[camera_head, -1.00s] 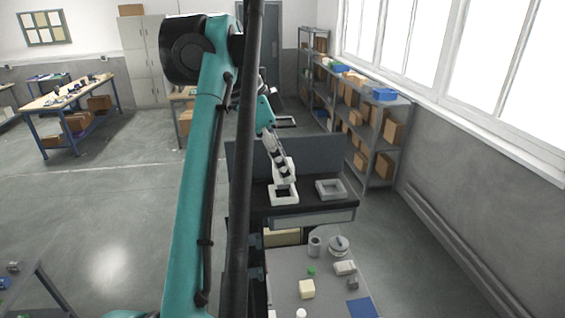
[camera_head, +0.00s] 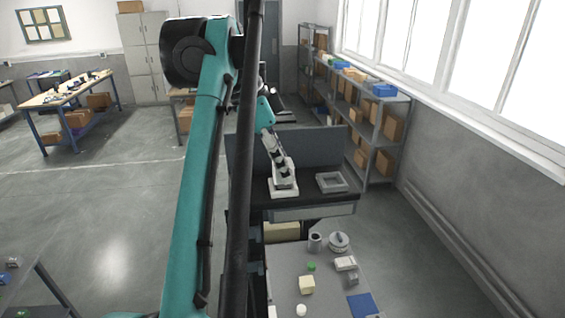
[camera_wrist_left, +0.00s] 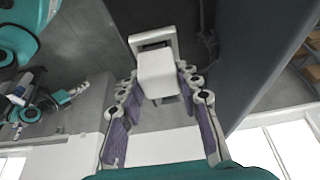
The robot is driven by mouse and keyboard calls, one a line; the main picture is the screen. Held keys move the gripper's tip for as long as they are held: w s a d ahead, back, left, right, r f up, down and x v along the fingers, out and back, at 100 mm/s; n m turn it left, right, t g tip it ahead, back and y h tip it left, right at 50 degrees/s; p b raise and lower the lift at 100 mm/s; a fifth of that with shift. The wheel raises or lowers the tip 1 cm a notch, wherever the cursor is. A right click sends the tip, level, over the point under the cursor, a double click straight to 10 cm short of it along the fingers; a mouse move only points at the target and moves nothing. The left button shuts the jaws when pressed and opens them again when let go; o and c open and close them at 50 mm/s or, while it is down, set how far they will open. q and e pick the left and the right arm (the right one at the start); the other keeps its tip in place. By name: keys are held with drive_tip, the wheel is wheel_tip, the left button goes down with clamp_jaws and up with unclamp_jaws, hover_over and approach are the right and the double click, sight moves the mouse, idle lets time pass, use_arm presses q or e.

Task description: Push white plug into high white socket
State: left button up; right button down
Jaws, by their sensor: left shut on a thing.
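My left gripper (camera_head: 283,178) reaches down from above to the raised dark worktop in the head view. It is shut on the white plug (camera_wrist_left: 158,76), a pale block between its fingertips in the left wrist view. The white socket (camera_head: 284,190), a square white frame, is directly under the gripper. Its rim (camera_wrist_left: 137,43) shows behind the plug in the wrist view, with a dark strip of opening at one side. The plug is at the socket's mouth; how deep it sits I cannot tell. A jointed part at the wrist view's left may be my right gripper (camera_wrist_left: 62,97).
A grey square frame (camera_head: 331,183) stands right of the white socket. A dark panel (camera_head: 325,145) rises behind the worktop. A lower grey table (camera_head: 285,272) in front holds a cup (camera_head: 314,241), a yellow block (camera_head: 307,285) and small parts. Shelves (camera_head: 382,145) stand at the right.

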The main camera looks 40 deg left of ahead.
use_arm(q)
drive_tip(key=shift+f, duration=0.3)
idle(0.4)
drive_tip(key=o, duration=1.7)
drive_tip(key=shift+r+p, duration=3.3)
drive_tip(key=shift+r, duration=0.25)
drive_tip(key=shift+f, duration=0.1)
